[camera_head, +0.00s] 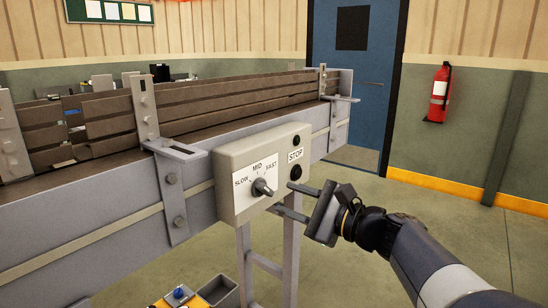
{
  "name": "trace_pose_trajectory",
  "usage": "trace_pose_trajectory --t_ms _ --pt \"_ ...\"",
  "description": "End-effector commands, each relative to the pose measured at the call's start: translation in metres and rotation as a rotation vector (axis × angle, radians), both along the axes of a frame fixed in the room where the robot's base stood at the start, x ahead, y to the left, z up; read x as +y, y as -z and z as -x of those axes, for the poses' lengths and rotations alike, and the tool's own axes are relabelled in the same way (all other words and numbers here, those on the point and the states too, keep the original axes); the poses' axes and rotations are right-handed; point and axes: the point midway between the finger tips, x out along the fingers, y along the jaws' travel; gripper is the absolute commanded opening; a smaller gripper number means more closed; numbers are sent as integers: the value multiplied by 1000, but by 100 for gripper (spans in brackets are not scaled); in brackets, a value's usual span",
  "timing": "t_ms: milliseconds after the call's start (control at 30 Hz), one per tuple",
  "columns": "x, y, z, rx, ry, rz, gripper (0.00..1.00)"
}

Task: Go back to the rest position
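A grey control box (228,170) is fixed to the side of the conveyor. Its white dial plate reads SLOW, MID and FAST, and a dark grey knob (263,188) sticks out below the words. Which mark the knob points at is hard to tell. My gripper (279,197) is open, with two parallel grey fingers apart from each other and nothing seen between them. The fingertips are close to the right and lower right of the knob, in front of the box. Whether a fingertip touches the box cannot be told.
The conveyor (100,225) with brown side boards fills the left. Black buttons and a STOP label (295,155) are on the box's right part. Small bins (218,291) stand low in front. A blue door (352,75) and red extinguisher (438,93) are behind. Floor at right is clear.

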Motion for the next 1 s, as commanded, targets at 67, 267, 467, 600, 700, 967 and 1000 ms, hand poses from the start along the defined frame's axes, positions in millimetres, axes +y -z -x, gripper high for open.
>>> trace_pose_trajectory --t_ms 67,267,467,600,700,967,1000 --pt "12 0 -8 0 -5 0 36" --pt "32 0 -24 1 -3 -1 36" --pt "40 -1 -31 4 1 -4 36" --pt "40 -1 -31 8 1 -7 36" --pt "40 0 -31 8 1 -7 36" --pt "33 0 -27 2 4 -2 36" --pt "29 0 -24 -1 4 1 36"
